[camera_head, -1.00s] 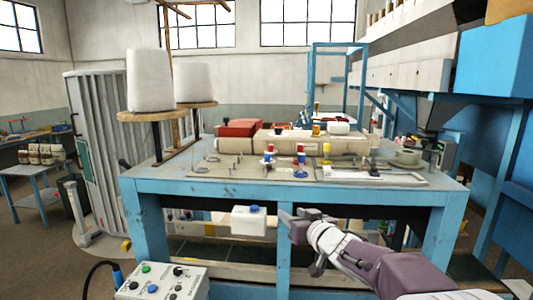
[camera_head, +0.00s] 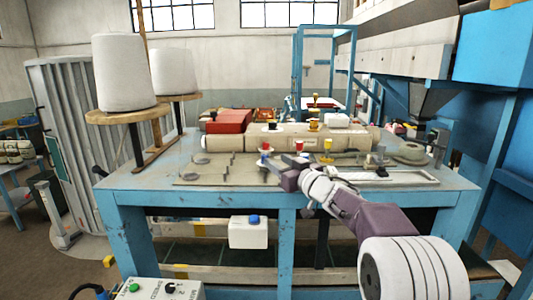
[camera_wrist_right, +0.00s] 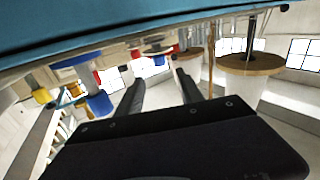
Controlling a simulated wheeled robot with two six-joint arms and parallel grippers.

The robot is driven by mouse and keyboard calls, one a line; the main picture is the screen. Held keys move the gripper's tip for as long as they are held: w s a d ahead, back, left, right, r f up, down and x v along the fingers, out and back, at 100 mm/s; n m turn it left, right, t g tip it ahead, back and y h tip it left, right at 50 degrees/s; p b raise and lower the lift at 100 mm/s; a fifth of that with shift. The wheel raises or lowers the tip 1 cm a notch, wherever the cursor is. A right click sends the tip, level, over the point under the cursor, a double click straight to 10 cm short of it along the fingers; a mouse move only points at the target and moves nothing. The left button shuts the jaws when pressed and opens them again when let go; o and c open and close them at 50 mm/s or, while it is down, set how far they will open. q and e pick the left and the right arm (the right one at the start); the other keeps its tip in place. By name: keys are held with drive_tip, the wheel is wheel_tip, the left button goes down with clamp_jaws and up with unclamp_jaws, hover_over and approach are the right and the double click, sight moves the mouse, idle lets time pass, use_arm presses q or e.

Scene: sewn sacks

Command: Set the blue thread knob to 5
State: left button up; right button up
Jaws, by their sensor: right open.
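My right gripper (camera_head: 274,168) reaches over the front edge of the worktable (camera_head: 210,196), in front of the row of coloured thread knobs. That view looks upside down. It shows a large blue knob (camera_wrist_right: 98,104) left of the fingers, apart from them. Another blue part (camera_wrist_right: 152,50) with red beside it lies farther off. No scale number is readable. My left gripper is out of view.
A yellow knob (camera_head: 328,150) and red knobs (camera_head: 299,147) stand close to the gripper. White thread cones (camera_head: 123,72) stand on wooden discs at the left. A long fabric roll (camera_head: 228,141) lies behind the knobs. A control box (camera_head: 165,290) is at the lower left.

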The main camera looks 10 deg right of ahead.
sight(265, 155)
drive_tip(key=x, duration=0.3)
drive_tip(key=p+x, duration=0.1)
drive_tip(key=x, duration=0.2)
drive_tip(key=f+p+x, duration=0.1)
drive_tip(key=x, duration=0.2)
drive_tip(key=shift+a+f, duration=0.1)
drive_tip(key=shift+s+d+r, duration=0.25)
drive_tip(key=shift+s+r, duration=0.05)
drive_tip(key=shift+s, duration=0.35)
drive_tip(key=shift+c, duration=1)
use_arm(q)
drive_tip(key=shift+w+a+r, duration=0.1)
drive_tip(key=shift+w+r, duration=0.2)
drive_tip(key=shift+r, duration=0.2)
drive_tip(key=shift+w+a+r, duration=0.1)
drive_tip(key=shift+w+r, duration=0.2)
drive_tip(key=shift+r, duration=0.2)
use_arm(e)
drive_tip(key=shift+w+a+f, duration=0.1)
drive_tip(key=shift+w+f, duration=0.05)
drive_tip(key=shift+w, duration=0.1)
clamp_jaws()
